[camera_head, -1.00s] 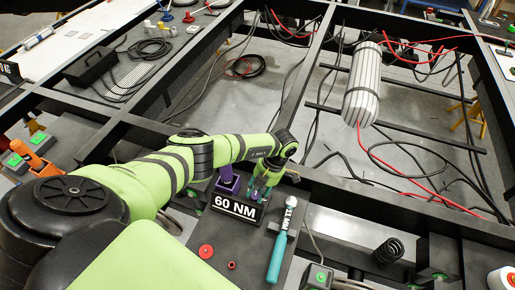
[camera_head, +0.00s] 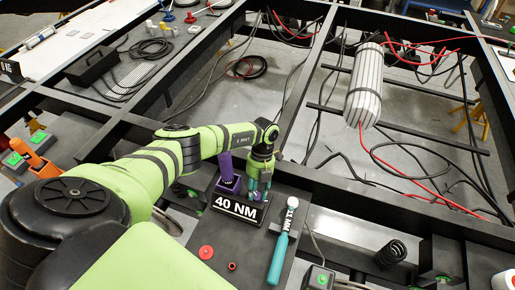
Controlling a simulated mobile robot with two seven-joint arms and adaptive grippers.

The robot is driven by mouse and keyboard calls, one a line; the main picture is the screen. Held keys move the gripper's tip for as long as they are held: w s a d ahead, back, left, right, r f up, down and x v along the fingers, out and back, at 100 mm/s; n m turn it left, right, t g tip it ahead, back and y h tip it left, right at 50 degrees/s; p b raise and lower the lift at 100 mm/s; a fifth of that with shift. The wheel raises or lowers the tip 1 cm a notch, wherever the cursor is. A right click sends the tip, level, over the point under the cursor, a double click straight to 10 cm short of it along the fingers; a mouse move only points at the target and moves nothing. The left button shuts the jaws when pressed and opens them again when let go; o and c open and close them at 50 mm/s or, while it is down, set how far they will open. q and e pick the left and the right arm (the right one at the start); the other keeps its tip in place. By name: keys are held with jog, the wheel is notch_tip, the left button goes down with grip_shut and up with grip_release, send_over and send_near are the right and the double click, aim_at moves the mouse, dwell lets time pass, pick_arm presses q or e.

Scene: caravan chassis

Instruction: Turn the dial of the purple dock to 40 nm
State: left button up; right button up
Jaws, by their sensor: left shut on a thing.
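The purple dock (camera_head: 228,184) stands on a dark grey board, with a purple upright piece rising from it. Its black display (camera_head: 238,209) reads "40 NM" in white. My left arm comes in from the left, and my left gripper (camera_head: 258,191) points down just right of the dock, behind the display. It is shut on the small purple dial (camera_head: 257,197), which is mostly hidden by the fingers. My right gripper is not in view.
A teal-handled tool (camera_head: 278,258) marked "11 MM" lies right of the display. Black chassis beams (camera_head: 345,190) run behind the board, with loose cables beyond.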

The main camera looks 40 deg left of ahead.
pick_arm(q)
jog(key=shift+s+d+f+n+h+p, duration=0.1)
jog(key=shift+s+n+h+p, duration=0.15)
jog(key=shift+n, duration=0.35)
jog(key=shift+s+d+f+n+h+p, duration=0.15)
jog(key=shift+n+h, duration=0.1)
jog(key=shift+n, duration=0.35)
jog(key=o, duration=1.1)
jog(key=shift+w, duration=0.1)
jog(key=shift+r, duration=0.1)
jog(key=shift+w+r, duration=0.1)
jog(key=v, duration=0.8)
jog(key=shift+a, duration=0.2)
